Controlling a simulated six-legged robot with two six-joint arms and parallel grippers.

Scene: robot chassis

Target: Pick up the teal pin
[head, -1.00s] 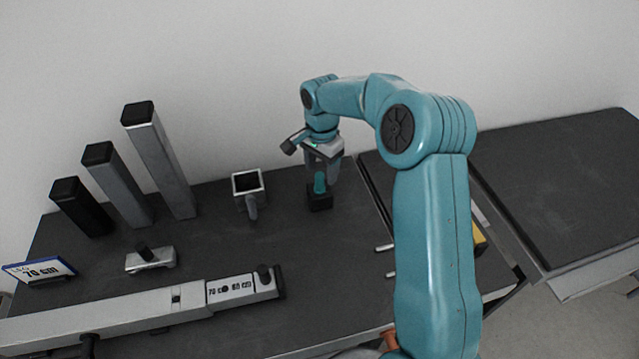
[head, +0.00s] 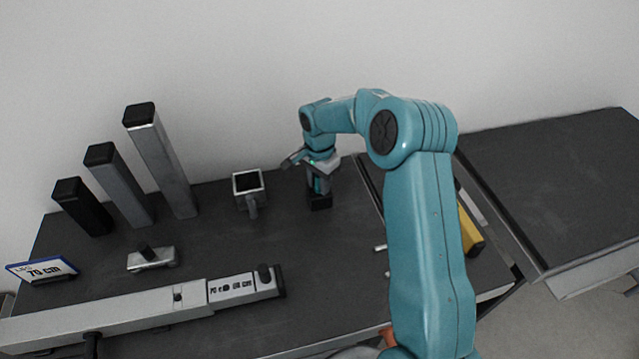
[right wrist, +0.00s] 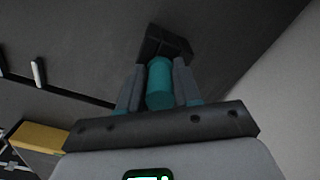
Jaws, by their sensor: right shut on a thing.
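The teal pin (right wrist: 159,82) stands upright in a small black block (right wrist: 165,44) in the right wrist view. My right gripper (right wrist: 157,80) is shut on the pin, with one grey finger along each side of it. In the head view my right gripper (head: 319,188) points down over the same black block (head: 320,203) near the back of the dark table. There the fingers hide most of the pin. The lower end of the pin is hidden at the block, so I cannot tell whether it is clear of it. My left gripper is not in view.
A grey square-topped holder (head: 249,184) stands left of the block. Three posts (head: 165,165) rise at the back left. A long silver beam (head: 130,315) lies in front, with a small clamp (head: 151,259) behind it. A yellow object (head: 470,232) lies beside my right arm.

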